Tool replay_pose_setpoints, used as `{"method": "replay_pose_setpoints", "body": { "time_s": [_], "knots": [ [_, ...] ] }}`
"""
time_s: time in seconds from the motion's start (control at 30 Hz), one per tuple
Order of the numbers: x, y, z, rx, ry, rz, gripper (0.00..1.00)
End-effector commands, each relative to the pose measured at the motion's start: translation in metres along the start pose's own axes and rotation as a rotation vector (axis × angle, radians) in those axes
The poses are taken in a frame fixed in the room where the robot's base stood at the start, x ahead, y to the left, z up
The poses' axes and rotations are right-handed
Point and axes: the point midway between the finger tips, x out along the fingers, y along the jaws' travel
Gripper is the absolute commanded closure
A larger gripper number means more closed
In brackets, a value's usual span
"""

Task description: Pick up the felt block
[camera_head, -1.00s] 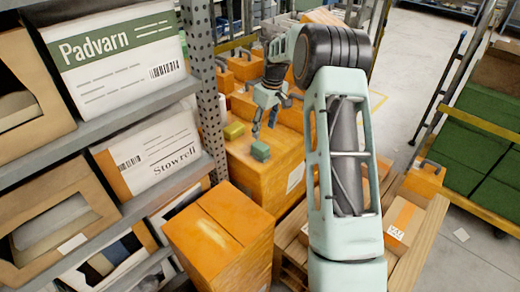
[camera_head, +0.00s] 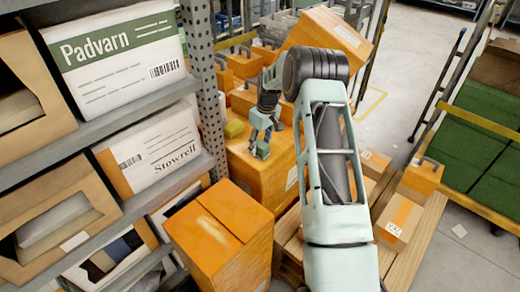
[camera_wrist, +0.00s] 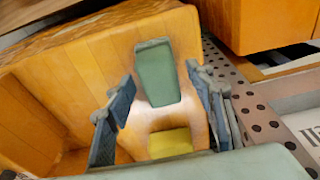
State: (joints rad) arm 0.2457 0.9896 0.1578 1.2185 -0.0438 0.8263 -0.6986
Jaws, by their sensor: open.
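A small grey-green block (camera_head: 262,151) lies on top of an orange box. It also shows in the wrist view (camera_wrist: 154,72) as a long upright shape in the picture. A yellow block (camera_head: 234,129) lies near it on the same box and shows nearer the bottom of the wrist view (camera_wrist: 170,143). I cannot tell from the pictures which is felt. My gripper (camera_head: 263,137) points down over the grey-green block, its fingers spread. In the wrist view my gripper (camera_wrist: 160,82) has one finger on each side of that block, with gaps visible.
The orange box (camera_head: 270,178) bears both blocks. A perforated rack post (camera_head: 207,90) and shelves with cartons stand close on the left. Another orange box (camera_head: 220,235) stands in front. More boxes lie behind and on the pallet at right.

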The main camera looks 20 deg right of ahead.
Motion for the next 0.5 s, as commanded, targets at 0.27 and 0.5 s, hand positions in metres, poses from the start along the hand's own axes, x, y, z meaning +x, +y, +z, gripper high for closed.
{"method": "replay_pose_setpoints", "body": {
  "time_s": [0.27, 0.5],
  "knots": [
    [-0.0003, 0.0002, 0.0001, 0.000, 0.000, 0.000, 0.79],
    [-0.0006, 0.0003, -0.0001, 0.000, 0.000, 0.001, 0.97]
  ]
}}
